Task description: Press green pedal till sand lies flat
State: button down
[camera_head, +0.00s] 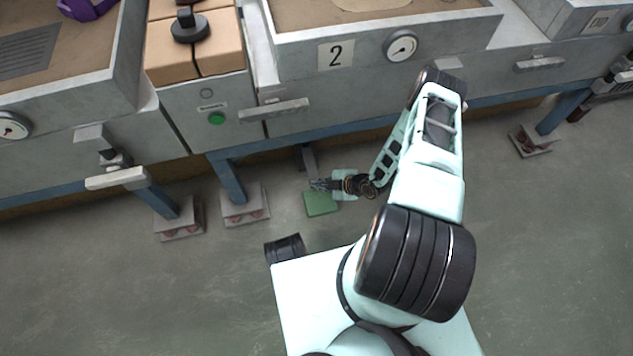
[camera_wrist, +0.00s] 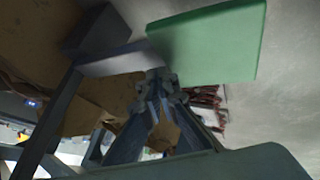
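The green pedal (camera_head: 320,204) sits low in front of the blue frame, below the unit marked 2, on a grey arm running back under it. In the wrist view the pedal (camera_wrist: 212,42) is a flat green plate at the upper right. My gripper (camera_head: 316,184) is at the pedal's far edge in the head view; I cannot tell if it touches. In the wrist view its fingertips (camera_wrist: 161,80) meet, with nothing seen between them. The sand (camera_head: 310,14) in box 2 (camera_head: 300,50) shows a paler rounded patch, cut off by the top edge.
A dial (camera_head: 400,46) is on box 2's front. A green button (camera_head: 216,118) is on the panel to the left, below tan blocks (camera_head: 168,62) with a black knob (camera_head: 190,26). Blue legs stand on grey feet (camera_head: 244,204). Open floor (camera_head: 130,290) lies in front.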

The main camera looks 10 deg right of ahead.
jog(key=shift+s+f, duration=0.35)
jog(key=shift+f, duration=0.4)
dwell(0.4)
jog(key=shift+w+r+p, duration=0.1)
jog(key=shift+r+p, duration=1.65)
jog(key=shift+r, duration=0.75)
jog(key=shift+w+r, duration=0.2)
jog(key=shift+r, duration=0.3)
jog(key=shift+r+p, duration=0.15)
jog(key=shift+p, duration=0.2)
jog(key=r+p, duration=0.1)
jog(key=r, duration=0.1)
jog(key=r+p, duration=0.2)
jog(key=shift+w+r, duration=0.2)
jog(key=shift+r, duration=0.2)
